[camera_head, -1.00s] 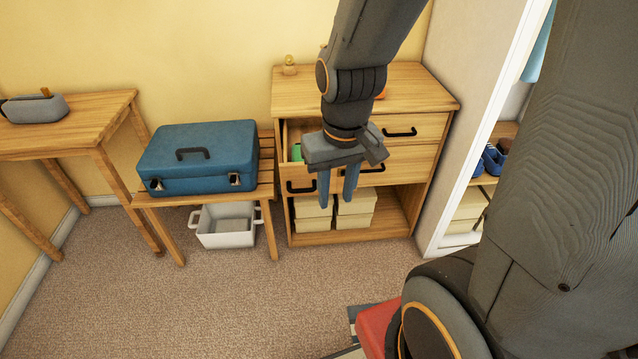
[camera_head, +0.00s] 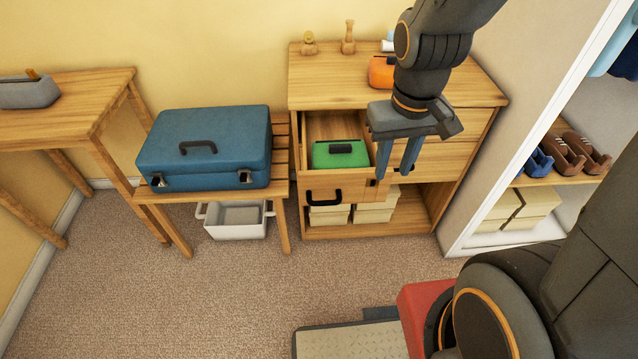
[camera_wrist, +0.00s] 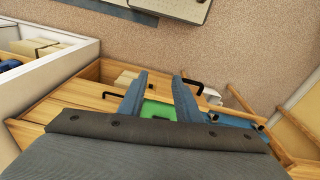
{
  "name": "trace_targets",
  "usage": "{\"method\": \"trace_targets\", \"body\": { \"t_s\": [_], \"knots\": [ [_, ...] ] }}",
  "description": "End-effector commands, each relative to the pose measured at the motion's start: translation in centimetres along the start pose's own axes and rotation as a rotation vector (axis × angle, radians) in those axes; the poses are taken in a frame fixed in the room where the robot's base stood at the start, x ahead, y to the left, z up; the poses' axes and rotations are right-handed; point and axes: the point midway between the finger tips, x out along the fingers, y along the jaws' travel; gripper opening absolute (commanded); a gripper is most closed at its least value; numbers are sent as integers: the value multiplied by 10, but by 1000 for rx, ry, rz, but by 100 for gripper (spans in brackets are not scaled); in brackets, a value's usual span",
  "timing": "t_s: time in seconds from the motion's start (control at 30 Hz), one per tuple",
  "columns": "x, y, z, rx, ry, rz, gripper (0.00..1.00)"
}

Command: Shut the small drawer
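The small drawer (camera_head: 360,191) is at the upper left of the wooden dresser and is pulled out. Its front carries a black handle (camera_head: 322,195); the handle also shows in the wrist view (camera_wrist: 194,87). A green case (camera_head: 341,155) with a black handle lies inside the drawer. My gripper (camera_head: 397,174) is at the drawer's right side in the head view, pointing down with its two blue fingers apart and nothing between them. In the wrist view my gripper (camera_wrist: 159,77) has the green case visible between its fingers. Whether a finger touches the drawer cannot be told.
The dresser top (camera_head: 330,88) holds an orange case (camera_head: 381,73) and small wooden items. A blue toolbox (camera_head: 205,148) sits on a low bench at the left, above a white bin (camera_head: 236,220). An open closet (camera_head: 520,215) stands at the right.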

Motion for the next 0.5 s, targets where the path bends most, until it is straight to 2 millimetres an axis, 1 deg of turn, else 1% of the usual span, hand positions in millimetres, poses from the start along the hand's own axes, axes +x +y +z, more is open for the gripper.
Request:
{"method": "trace_targets", "body": {
  "t_s": [0.03,0.17,0.3,0.4,0.5],
  "knots": [
    [10,-10,-4,-81,-20,11,31],
    [36,-40,-16,-373,-82,65,31],
    [68,-77,-31,-740,-150,150,31],
    [87,-104,-42,-976,-186,217,31],
    [101,-128,-50,-1167,-211,277,31]
  ]
}}
